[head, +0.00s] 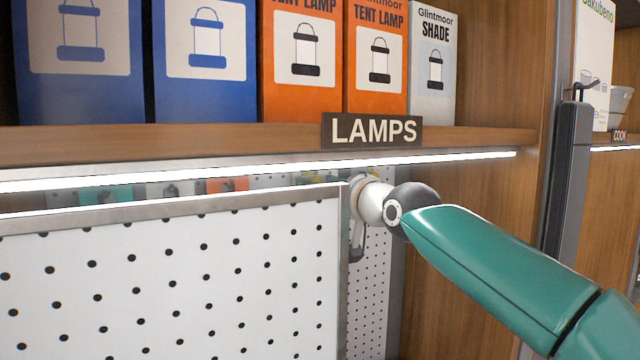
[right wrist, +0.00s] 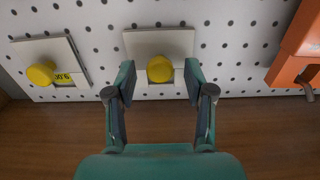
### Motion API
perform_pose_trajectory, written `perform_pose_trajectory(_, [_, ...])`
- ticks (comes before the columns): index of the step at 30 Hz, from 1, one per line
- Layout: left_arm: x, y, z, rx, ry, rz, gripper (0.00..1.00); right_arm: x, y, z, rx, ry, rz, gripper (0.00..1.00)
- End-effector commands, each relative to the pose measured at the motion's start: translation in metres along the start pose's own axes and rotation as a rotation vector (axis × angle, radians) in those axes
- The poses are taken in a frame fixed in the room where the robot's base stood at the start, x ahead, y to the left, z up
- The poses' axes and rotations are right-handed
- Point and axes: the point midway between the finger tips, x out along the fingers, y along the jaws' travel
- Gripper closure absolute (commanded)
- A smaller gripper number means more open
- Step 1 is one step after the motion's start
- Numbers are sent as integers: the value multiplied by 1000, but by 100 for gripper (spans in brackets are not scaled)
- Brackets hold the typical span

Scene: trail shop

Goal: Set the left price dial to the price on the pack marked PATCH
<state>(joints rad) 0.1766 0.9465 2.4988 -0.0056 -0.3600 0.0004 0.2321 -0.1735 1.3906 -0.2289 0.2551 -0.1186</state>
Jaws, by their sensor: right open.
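Two dials with yellow knobs on pale square plates show in the right wrist view. The middle dial (right wrist: 160,69) lies between the fingertips of my right gripper (right wrist: 160,78). The gripper is open, one finger on each side of the knob, with gaps visible. The other dial (right wrist: 41,74) is at the left, tilted in the picture, with a small yellow number strip beside its knob; I cannot read it surely. In the head view a white perforated panel (head: 180,280) hides the dials and most of my right gripper. No pack marked PATCH is readable. My left gripper is not in view.
An orange item (right wrist: 298,50) with a hook is at the right in the right wrist view. Small hanging packs (head: 228,184) show through the gap above the panel. A shelf (head: 150,140) with lamp boxes and a LAMPS sign (head: 372,130) is above my right arm.

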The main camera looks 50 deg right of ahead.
Motion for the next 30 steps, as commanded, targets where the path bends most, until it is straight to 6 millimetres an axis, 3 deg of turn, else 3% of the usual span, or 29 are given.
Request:
perform_pose_trajectory(3, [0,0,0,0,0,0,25,0,0,0,0,0,0,47])
perform_pose_trajectory(13, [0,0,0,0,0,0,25,0,0,0,0,-1,0,100])
perform_pose_trajectory(19, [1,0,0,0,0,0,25,0,0,1,49,-1,-1,100])
perform_pose_trajectory(30, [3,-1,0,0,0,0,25,0,0,1,352,-2,-1,100])
